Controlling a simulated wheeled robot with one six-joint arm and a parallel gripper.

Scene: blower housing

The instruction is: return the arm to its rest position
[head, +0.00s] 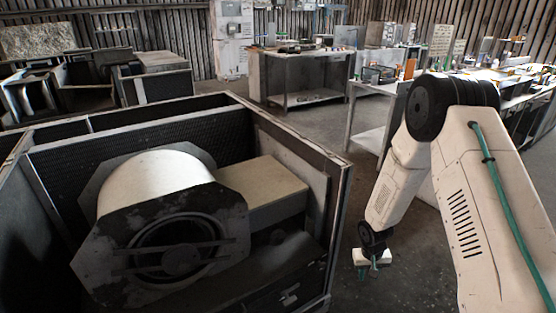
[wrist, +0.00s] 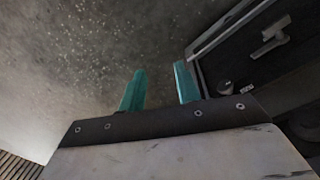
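My arm stands at the right of the head view, bent at a black joint, with its forearm hanging down. My gripper (head: 368,268) is low beside the right wall of the blower housing (head: 338,180), apart from it and over the floor. In the wrist view, the two teal fingers of my gripper (wrist: 160,90) stand apart with nothing between them. The blower (head: 160,180), a cream drum with a dark worn front plate and a round opening, sits inside the housing.
A latch handle (wrist: 270,42) on a dark panel lies right of my fingers in the wrist view. Bare floor (wrist: 70,60) lies left. Behind are a workbench (head: 300,75), a cluttered table (head: 375,90) and more open housings (head: 150,85).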

